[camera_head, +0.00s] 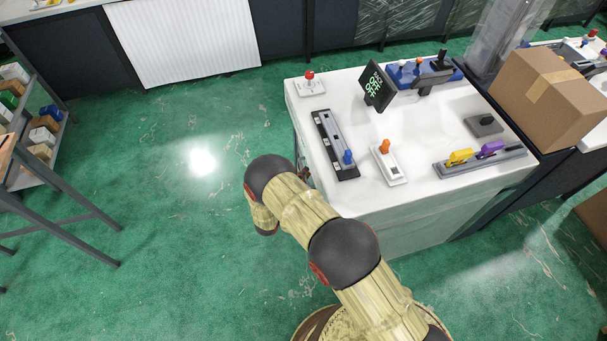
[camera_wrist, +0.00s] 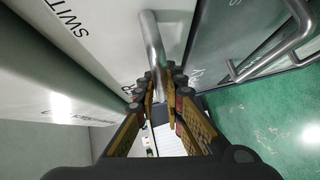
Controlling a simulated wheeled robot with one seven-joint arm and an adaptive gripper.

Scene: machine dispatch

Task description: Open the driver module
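A metal bar handle (camera_wrist: 151,38) stands out from a white panel (camera_wrist: 100,35) in the wrist view. My gripper (camera_wrist: 161,80) has its fingertips close together on either side of the handle's near end and looks shut on it. Dark lettering, partly cut off as "SWIT", shows on the white panel; I cannot read which front is the driver module. A second, curved metal handle (camera_wrist: 304,22) is to the right on a grey-green front. In the head view my arm reaches the left side of the white cabinet (camera_head: 400,222), and my gripper is mostly hidden there.
A shelf rack (camera_head: 62,170) stands at left. The green floor between is clear.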

